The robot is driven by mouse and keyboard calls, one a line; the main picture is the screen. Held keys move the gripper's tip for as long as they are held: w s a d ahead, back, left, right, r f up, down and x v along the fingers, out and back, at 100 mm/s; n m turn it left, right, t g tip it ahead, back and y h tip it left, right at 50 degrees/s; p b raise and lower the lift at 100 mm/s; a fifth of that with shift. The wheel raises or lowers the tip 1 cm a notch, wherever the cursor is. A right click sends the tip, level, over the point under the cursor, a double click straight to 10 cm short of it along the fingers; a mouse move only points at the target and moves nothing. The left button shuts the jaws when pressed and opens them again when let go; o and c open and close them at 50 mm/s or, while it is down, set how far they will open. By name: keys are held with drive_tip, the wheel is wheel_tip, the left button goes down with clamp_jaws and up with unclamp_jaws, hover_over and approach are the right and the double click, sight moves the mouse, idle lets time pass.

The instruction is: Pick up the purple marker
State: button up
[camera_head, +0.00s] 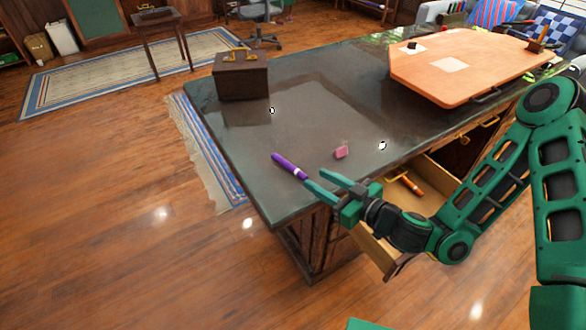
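The purple marker (289,166) lies on the dark desk top near its front left edge. It has a white band near its lower right end. My gripper (313,177) is just right of the marker, over the desk's near edge. Its two green fingers are apart, with nothing seen between them. The left fingertip overlaps or nearly meets the marker's right end in the picture. I cannot tell whether they touch or how high the fingers are.
A pink block (341,152) lies right of the marker. A dark box (240,77) stands at the desk's left end, and an orange board (470,62) covers the right part. An open drawer (428,199) with an orange item is below my arm.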

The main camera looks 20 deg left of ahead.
sight(295, 167)
drive_tip(key=x, duration=0.5)
drive_tip(key=shift+a+r, duration=0.1)
drive_tip(key=shift+f+x, duration=0.15)
drive_tip(key=shift+x, duration=1.15)
drive_tip(key=shift+f+x, duration=0.15)
drive_tip(key=shift+x, duration=1.15)
drive_tip(key=shift+c, duration=0.4)
clamp_jaws()
